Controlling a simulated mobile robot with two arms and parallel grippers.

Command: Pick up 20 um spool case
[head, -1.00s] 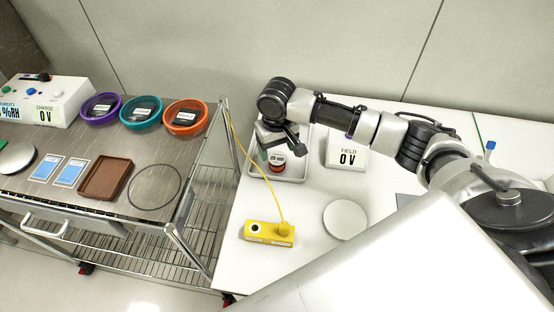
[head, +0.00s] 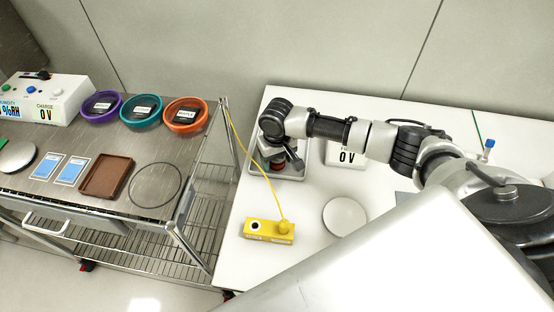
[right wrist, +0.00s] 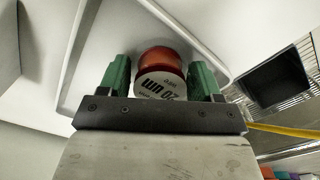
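The spool case (right wrist: 160,75) is a small round red case with a white label reading "20 um". In the right wrist view it stands between the two green fingers of my right gripper (right wrist: 160,85), with what looks like a narrow gap on each side. The fingers are open around it. In the head view my right gripper (head: 276,160) is low over the grey tray (head: 292,177) at the back left of the white table, and the arm mostly hides the case. My left gripper is not in view.
A yellow block (head: 268,231) with a yellow cord stands in front of the tray. A field meter (head: 345,154) is right of it, and a round pale disc (head: 345,216) lies nearer. A steel cart (head: 150,213) with bowls stands left, across a gap.

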